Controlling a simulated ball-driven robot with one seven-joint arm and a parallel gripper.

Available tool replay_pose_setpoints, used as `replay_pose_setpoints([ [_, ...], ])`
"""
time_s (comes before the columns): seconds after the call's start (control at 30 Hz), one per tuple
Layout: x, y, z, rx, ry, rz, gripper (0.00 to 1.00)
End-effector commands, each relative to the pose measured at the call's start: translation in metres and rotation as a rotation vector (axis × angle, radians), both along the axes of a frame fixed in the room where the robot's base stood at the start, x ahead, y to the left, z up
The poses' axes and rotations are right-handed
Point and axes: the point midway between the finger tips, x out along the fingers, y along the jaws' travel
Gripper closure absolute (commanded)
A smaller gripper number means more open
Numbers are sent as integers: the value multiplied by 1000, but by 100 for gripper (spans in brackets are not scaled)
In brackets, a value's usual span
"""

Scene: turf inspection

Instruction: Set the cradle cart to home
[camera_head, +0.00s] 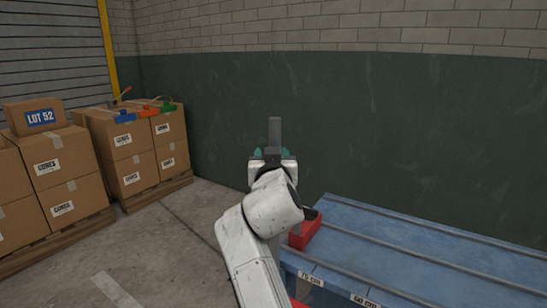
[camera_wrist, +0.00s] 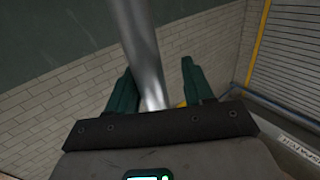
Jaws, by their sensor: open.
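My gripper (camera_head: 272,152) is raised in front of the green wall, with its teal fingers apart. In the wrist view the two fingers (camera_wrist: 158,70) stand open, and a grey metal bar (camera_wrist: 143,50) runs up between them. The bar also shows above my gripper in the head view (camera_head: 275,131); I cannot tell what it belongs to. A red block with a dark top (camera_head: 305,232), perhaps the cradle cart, sits at the left end of the blue railed bench (camera_head: 400,250). My arm partly hides it. My gripper is above and apart from it.
The bench's front edge carries "70 cm" (camera_head: 311,278) and "60 cm" (camera_head: 364,300) labels. Cartons (camera_head: 128,150) stand on pallets at the left, with blue, green and orange items on top. A "LOT 52" box (camera_head: 38,117) is beside them. The floor between is clear.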

Motion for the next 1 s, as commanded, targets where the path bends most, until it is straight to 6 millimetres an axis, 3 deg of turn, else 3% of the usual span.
replay_pose_setpoints([
  [0.47,-9,-1,-1,0,2,-4,47],
  [1.0,-95,4,0,-1,1,0,47],
])
